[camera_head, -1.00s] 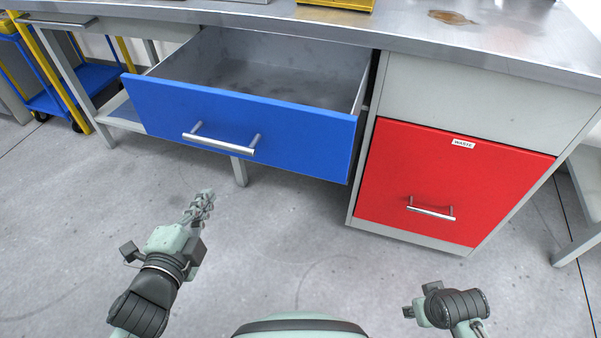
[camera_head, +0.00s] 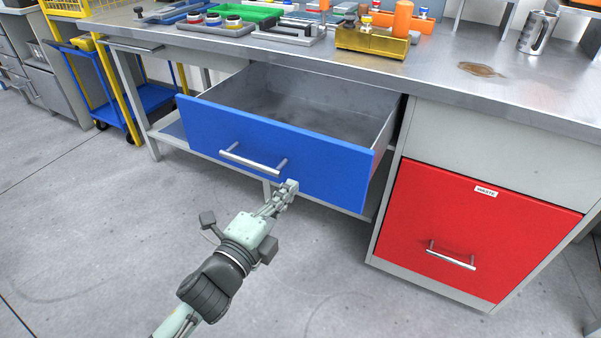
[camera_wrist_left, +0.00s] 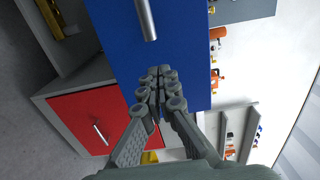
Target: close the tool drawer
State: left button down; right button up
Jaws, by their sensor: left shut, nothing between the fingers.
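The tool drawer (camera_head: 330,160) has a blue front and a silver bar handle (camera_head: 252,160), and it stands pulled out from under the bench. Its grey inside looks empty where it shows. My left gripper (camera_head: 288,190) is shut and empty, with its tips at the lower part of the blue front, right of the handle. I cannot tell whether the tips touch it. In the left wrist view the shut fingers (camera_wrist_left: 160,78) lie over the blue front (camera_wrist_left: 180,45), with the handle (camera_wrist_left: 146,18) beyond them. My right gripper is out of view.
A red waste drawer (camera_head: 465,232) is shut to the right of the blue drawer. The metal bench top (camera_head: 440,75) holds trays, a yellow holder (camera_head: 372,42) and a steel mug (camera_head: 537,32). A blue cart (camera_head: 150,97) stands at left. The floor in front is clear.

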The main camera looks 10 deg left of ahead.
aim_at(307, 167)
pick_arm(q)
jog(key=x, duration=0.4)
jog(key=shift+w+d, duration=0.1)
jog(key=shift+w, duration=0.25)
jog(key=shift+w+d, duration=0.1)
jog(key=shift+w, duration=0.1)
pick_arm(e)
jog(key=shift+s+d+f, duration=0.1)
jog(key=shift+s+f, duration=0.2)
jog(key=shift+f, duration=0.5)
